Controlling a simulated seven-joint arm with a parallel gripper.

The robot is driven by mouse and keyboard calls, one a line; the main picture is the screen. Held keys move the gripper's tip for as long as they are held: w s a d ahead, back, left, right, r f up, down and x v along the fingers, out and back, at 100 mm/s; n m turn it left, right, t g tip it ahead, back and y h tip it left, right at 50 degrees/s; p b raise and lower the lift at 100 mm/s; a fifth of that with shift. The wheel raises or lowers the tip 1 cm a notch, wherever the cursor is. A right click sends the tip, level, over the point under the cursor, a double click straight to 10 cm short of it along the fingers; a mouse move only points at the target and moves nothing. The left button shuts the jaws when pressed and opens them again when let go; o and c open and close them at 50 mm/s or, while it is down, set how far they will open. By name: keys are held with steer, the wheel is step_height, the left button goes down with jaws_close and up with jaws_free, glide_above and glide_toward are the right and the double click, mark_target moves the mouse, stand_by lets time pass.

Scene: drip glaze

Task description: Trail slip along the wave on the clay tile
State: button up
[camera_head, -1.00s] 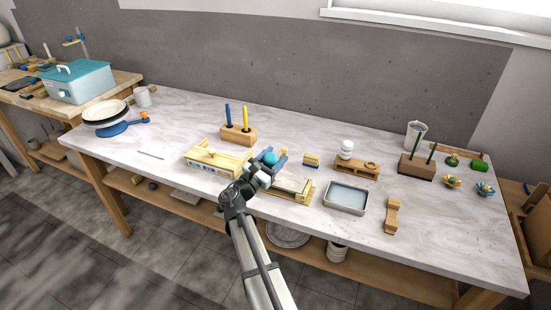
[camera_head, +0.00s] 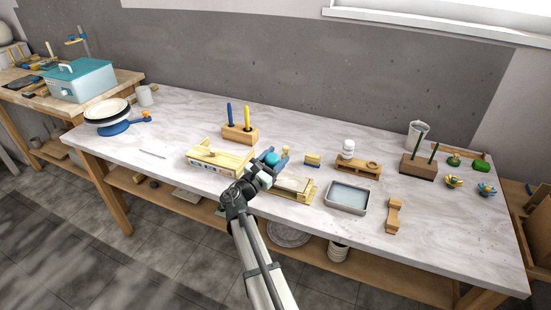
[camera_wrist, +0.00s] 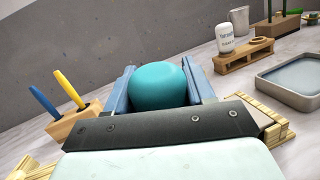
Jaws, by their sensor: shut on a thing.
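My gripper (camera_head: 272,163) is shut on a teal bulb (camera_wrist: 158,86), held between its two blue fingers in the wrist view. The bulb also shows as a small teal shape in the head view (camera_head: 271,158). Its lower end and any nozzle are hidden behind my gripper. The clay tile (camera_head: 291,184) is a pale slab on a wooden frame, just right of my gripper. The gripper covers part of it, and the wave on it is too small to make out.
A wooden box (camera_head: 218,161) stands left of my gripper, with a block holding blue and yellow tools (camera_head: 239,134) behind it. A grey water tray (camera_head: 347,198) lies to the right. A small wooden rack (camera_head: 358,169) with a white jar (camera_head: 348,149) stands behind the tray. The table's left front is mostly clear.

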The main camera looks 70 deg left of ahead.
steer(key=shift+f, duration=0.45)
stand_by(0.4)
steer(key=shift+d, duration=0.1)
steer(key=shift+w+d, duration=0.25)
steer(key=shift+d, duration=0.35)
steer(key=shift+w+d, duration=0.7)
steer(key=shift+w, duration=0.65)
steer(key=shift+w+d, duration=0.25)
steer(key=shift+w, duration=0.6)
steer(key=shift+w+d, duration=0.25)
steer(key=shift+w, duration=0.65)
steer(key=shift+w+d, duration=0.75)
steer(key=shift+d, duration=0.35)
steer(key=shift+r, duration=0.1)
